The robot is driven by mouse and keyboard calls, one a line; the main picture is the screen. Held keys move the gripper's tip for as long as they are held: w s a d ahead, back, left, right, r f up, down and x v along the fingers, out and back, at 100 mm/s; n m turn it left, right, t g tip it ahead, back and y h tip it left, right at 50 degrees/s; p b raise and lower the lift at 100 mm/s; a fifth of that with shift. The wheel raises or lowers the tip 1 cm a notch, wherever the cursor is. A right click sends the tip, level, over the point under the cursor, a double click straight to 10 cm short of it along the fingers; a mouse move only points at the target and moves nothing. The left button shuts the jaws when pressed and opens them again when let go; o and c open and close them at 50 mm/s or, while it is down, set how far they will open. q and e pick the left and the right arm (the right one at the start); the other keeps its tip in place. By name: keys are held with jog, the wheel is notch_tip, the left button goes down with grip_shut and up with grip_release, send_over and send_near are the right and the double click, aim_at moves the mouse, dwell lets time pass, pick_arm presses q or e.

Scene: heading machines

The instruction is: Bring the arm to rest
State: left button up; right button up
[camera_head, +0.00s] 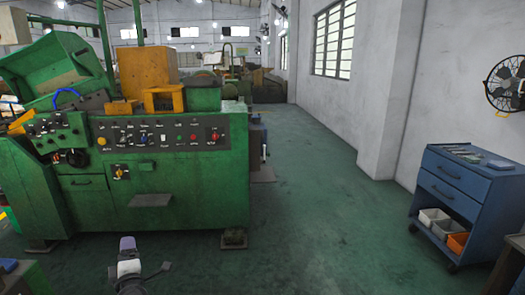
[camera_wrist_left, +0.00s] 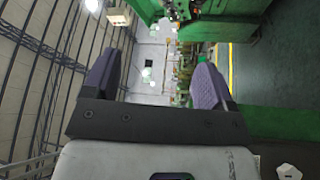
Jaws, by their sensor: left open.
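My left gripper (camera_head: 127,246) shows at the bottom of the head view, in front of the green machine and apart from it. In the left wrist view its two dark fingers (camera_wrist_left: 155,80) stand wide apart with nothing between them, so it is open and empty. My right gripper does not show in either view.
A large green heading machine (camera_head: 200,175) with a dark control panel (camera_head: 160,135) fills the left. A blue tool cart (camera_head: 465,200) with small bins stands at the right by the white wall (camera_head: 400,60). The green floor (camera_head: 320,220) between them is clear.

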pick_arm(q)
jog(key=d+r+m+t+h, duration=0.3)
jog(key=d+r+m+h, duration=0.3)
jog(key=r+m+h, duration=0.25)
jog(key=s+d+m+g+h+p, duration=0.1)
jog(key=s+d+m+g+h, duration=0.3)
jog(key=s+m, duration=0.45)
jog(key=s+d+f+m+g+p, duration=0.2)
jog(key=s+d+f+g+p, duration=0.15)
jog(key=s+f, duration=0.7)
jog(key=s+d+f+m+g+y+p, duration=0.1)
jog(key=s+d+f+m+g+p, duration=0.25)
jog(key=s, duration=1.25)
jog(key=s+d+f+m+g+p, duration=0.1)
jog(key=s+d+f+g, duration=0.35)
jog(key=s+f, duration=0.75)
notch_tip(320, 180, up, 39)
jog(key=s+p, duration=0.1)
jog(key=p, duration=3.5)
jog(key=shift+s+r, duration=0.15)
jog(key=shift+s, duration=0.15)
